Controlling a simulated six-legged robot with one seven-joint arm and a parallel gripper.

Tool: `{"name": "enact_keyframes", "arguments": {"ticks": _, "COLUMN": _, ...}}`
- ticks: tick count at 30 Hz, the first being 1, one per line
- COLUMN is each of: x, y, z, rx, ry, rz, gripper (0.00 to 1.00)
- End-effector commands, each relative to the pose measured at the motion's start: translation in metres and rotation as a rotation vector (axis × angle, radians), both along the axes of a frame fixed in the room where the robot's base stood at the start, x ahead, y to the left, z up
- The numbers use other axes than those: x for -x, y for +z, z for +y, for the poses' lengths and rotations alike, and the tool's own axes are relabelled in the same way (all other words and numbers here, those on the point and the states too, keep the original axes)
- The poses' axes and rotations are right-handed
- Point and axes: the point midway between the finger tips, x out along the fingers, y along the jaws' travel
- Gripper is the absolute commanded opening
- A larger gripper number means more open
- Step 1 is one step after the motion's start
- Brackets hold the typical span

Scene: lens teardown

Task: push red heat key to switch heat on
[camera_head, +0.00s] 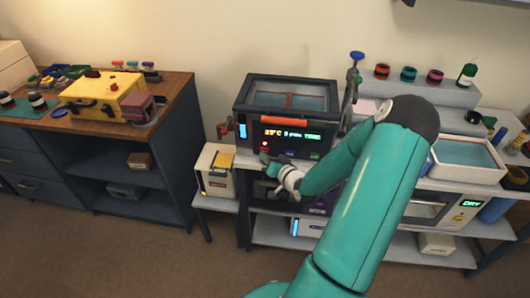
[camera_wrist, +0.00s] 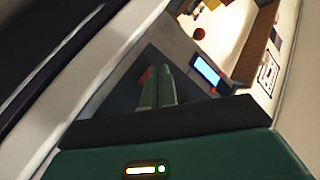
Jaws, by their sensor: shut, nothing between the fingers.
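The dark heated bath unit (camera_head: 243,112) stands on the grey bench, with a lit display (camera_head: 287,134) reading about 25°C on its front. The red heat key (camera_head: 265,143) shows as a small red spot below the left part of the display. My gripper (camera_head: 264,158) is at the lower left of this front panel, just below the red key. In the wrist view my gripper (camera_wrist: 157,70) has its two green fingers together and empty. A bit of red (camera_wrist: 147,75) shows beside the fingertips, mostly hidden by them. I cannot tell whether they touch.
A blue-lit panel (camera_wrist: 207,72) is right of the fingers in the wrist view. A cream box (camera_head: 216,170) stands on a low stand left of the unit. A wooden-topped cabinet with a yellow case (camera_head: 100,97) is further left. A drying oven (camera_head: 428,208) is at right.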

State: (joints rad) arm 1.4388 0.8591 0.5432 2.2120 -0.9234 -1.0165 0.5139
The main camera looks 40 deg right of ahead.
Motion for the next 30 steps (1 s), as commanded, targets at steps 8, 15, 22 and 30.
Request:
{"name": "enact_keyframes", "arguments": {"ticks": 8, "x": 0.007, "y": 0.000, "z": 0.010, "rx": 0.000, "ry": 0.002, "rz": 0.001, "gripper": 0.00}}
{"name": "enact_keyframes", "arguments": {"ticks": 15, "x": 0.021, "y": 0.000, "z": 0.027, "rx": 0.000, "ry": 0.001, "rz": 0.001, "gripper": 0.00}}
{"name": "enact_keyframes", "arguments": {"ticks": 22, "x": 0.033, "y": 0.000, "z": 0.043, "rx": -0.001, "ry": 0.000, "rz": 0.001, "gripper": 0.00}}
{"name": "enact_keyframes", "arguments": {"ticks": 30, "x": 0.037, "y": 0.000, "z": 0.048, "rx": 0.000, "ry": 0.000, "rz": 0.000, "gripper": 0.00}}
